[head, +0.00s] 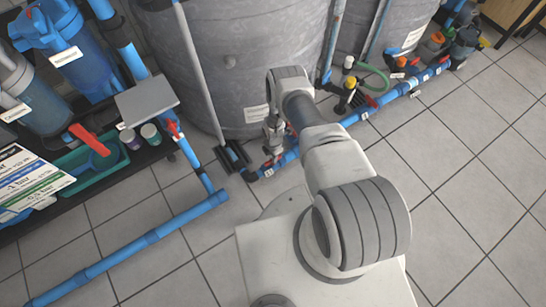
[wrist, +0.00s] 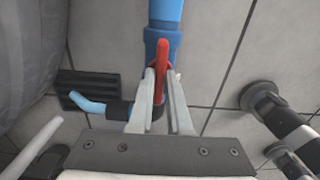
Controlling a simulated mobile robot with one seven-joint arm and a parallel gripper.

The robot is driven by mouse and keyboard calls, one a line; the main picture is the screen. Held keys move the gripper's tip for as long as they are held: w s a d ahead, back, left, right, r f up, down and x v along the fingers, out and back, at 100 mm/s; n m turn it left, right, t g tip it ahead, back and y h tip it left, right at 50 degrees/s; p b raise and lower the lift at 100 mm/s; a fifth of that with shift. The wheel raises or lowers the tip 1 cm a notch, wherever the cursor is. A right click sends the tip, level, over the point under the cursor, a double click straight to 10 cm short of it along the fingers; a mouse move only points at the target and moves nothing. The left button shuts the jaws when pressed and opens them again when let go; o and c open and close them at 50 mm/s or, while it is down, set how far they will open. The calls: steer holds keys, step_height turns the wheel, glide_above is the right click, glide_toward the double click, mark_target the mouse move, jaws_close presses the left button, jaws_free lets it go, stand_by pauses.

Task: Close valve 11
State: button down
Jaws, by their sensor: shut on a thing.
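A red valve handle (wrist: 162,56) stands on a blue pipe (wrist: 165,10) in the wrist view. My gripper (wrist: 161,75) is shut on this handle, with one finger on each side of it. The handle points along the pipe in that view. In the head view my gripper (head: 273,140) reaches down to the blue floor pipe (head: 350,119) in front of the large grey tank. The fingertips and the held handle are small there and partly hidden by my arm. I cannot read the valve's number in either view.
Grey tanks (head: 245,50) stand close behind the pipe. Another red handle (head: 88,139) shows at the left by blue filter housings (head: 60,40). A blue pipe (head: 150,237) crosses the floor at front left. Tiled floor at the right is clear.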

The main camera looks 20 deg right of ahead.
stand_by(0.4)
steer(key=m, duration=0.4)
steer(key=shift+m, duration=0.3)
steer(key=m, duration=0.4)
steer(key=shift+m, duration=0.3)
steer(key=m, duration=0.4)
steer(key=shift+m, duration=2.3)
steer(key=c, duration=0.9)
jaws_free()
steer(key=shift+o, duration=0.2)
